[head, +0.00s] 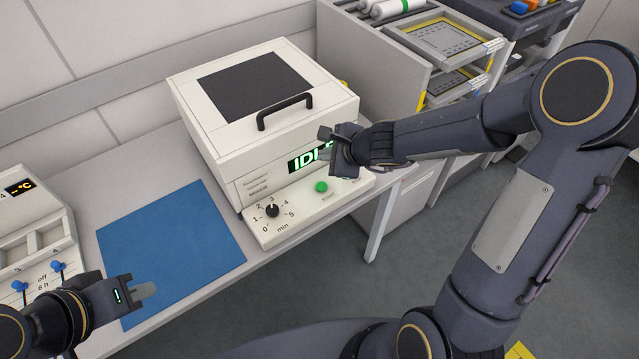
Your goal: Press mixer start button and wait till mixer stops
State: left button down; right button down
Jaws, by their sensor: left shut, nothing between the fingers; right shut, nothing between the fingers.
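The mixer (217,144) is a white box with a dark panel and a black handle on its lid, which is down. Its display (301,159) reads what looks like "IDLE", partly covered by my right gripper. The green start button (321,187) is on the front ledge, right of the black timer dial (272,210) marked 0 to 5 min. My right gripper (327,146) is shut and empty, in front of the display and above the button, apart from it in the picture. My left gripper (146,291) is shut and empty over the front edge of the blue mat.
The blue mat (170,245) lies bare on the grey bench left of the mixer. A white device (32,215) with blue switches and a °C display stands at the far left. A trolley (445,40) with trays stands at the back right. Grey floor is open in front.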

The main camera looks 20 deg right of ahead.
aim_at(325, 188)
notch_tip(325, 188, down, 9)
jog(key=b, duration=0.8)
jog(key=shift+r+b, duration=0.1)
jog(key=shift+b, duration=0.2)
dwell(1.5)
jog(key=shift+f+b, duration=0.4)
jog(key=shift+b, duration=0.05)
